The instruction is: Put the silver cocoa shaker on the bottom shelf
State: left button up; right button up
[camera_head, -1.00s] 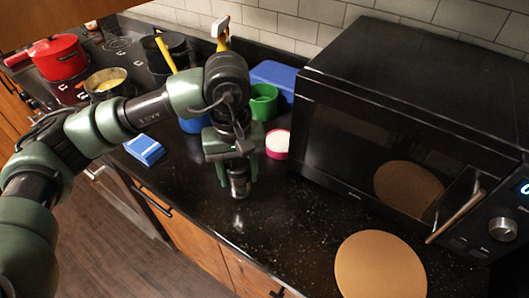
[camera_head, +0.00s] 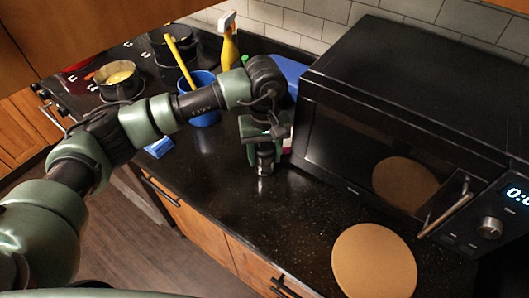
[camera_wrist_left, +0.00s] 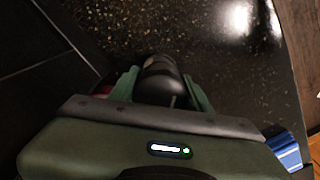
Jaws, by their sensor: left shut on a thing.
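The silver cocoa shaker (camera_head: 265,163) is a small dark metallic cylinder at the counter, left of the microwave. My left gripper (camera_head: 262,152) comes down over it from above and is shut on it. In the left wrist view the shaker (camera_wrist_left: 160,78) sits upright between the two green fingers of the left gripper (camera_wrist_left: 160,88). Whether its base touches the counter is hard to tell. My right gripper is not in view. No shelf can be made out for certain.
A black microwave (camera_head: 400,110) fills the right of the counter. A round brown board (camera_head: 374,262) lies in front of it. A blue container (camera_head: 203,84), a yellow spray bottle (camera_head: 229,48) and a pot (camera_head: 119,82) stand behind my arm. The front middle counter is clear.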

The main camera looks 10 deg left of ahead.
pick_arm(q)
jog(key=shift+f+b, duration=0.25)
jog(key=shift+b, duration=0.05)
jog(key=o, duration=1.4)
jog(key=shift+r, duration=0.1)
jog(key=shift+r, duration=0.1)
